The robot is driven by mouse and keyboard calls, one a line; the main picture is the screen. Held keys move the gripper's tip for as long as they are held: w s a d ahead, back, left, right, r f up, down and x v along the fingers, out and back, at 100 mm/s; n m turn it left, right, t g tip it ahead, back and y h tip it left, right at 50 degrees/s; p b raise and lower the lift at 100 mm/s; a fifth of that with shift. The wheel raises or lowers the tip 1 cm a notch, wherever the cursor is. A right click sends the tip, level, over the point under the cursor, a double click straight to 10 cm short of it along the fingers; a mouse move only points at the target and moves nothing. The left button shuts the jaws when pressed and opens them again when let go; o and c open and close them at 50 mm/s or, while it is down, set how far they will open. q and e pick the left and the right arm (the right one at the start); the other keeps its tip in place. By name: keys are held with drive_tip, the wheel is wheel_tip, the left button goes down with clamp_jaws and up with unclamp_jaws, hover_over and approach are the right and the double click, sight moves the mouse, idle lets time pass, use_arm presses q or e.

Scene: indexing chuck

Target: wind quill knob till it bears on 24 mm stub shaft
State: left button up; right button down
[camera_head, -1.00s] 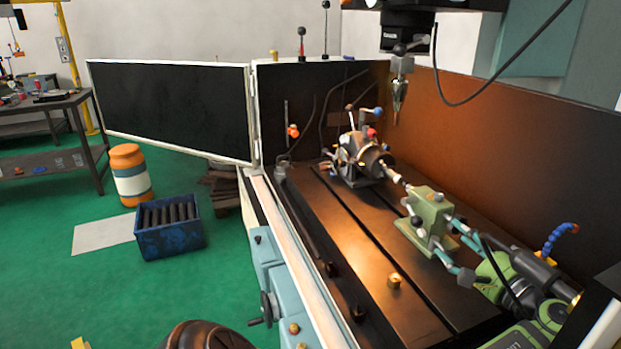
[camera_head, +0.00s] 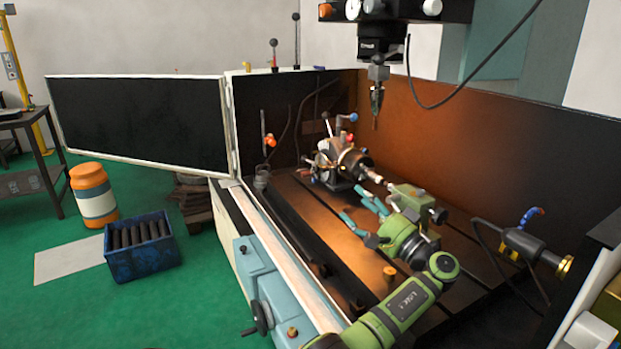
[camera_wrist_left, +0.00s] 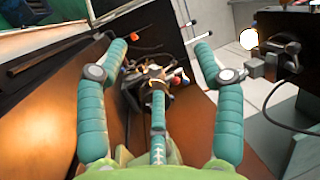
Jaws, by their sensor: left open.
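The green tailstock (camera_head: 408,196) stands on the machine table. A knob (camera_head: 438,215) shows at its right end, partly behind my arm. The pale stub shaft (camera_head: 373,177) lies between the indexing chuck (camera_head: 352,162) and the tailstock. I cannot tell whether the tailstock's quill touches it. My left gripper (camera_head: 364,208) is open and empty, in front of the tailstock and apart from the knob. In the left wrist view its teal fingers (camera_wrist_left: 158,75) are spread wide, with the chuck unit (camera_wrist_left: 152,83) beyond them. The right gripper is not in view.
The spindle tool (camera_head: 376,95) hangs above the chuck. The blue bin (camera_head: 140,262) and orange drum (camera_head: 94,195) are on the floor at left.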

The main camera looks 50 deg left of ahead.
use_arm(q)
drive_tip(key=s+a+r+n+g+y, duration=0.1)
drive_tip(key=s+a+r+n+g, duration=0.1)
drive_tip(key=s+a+r, duration=0.4)
drive_tip(key=a+g, duration=0.1)
drive_tip(key=a, duration=0.2)
drive_tip(key=shift+g, duration=0.4)
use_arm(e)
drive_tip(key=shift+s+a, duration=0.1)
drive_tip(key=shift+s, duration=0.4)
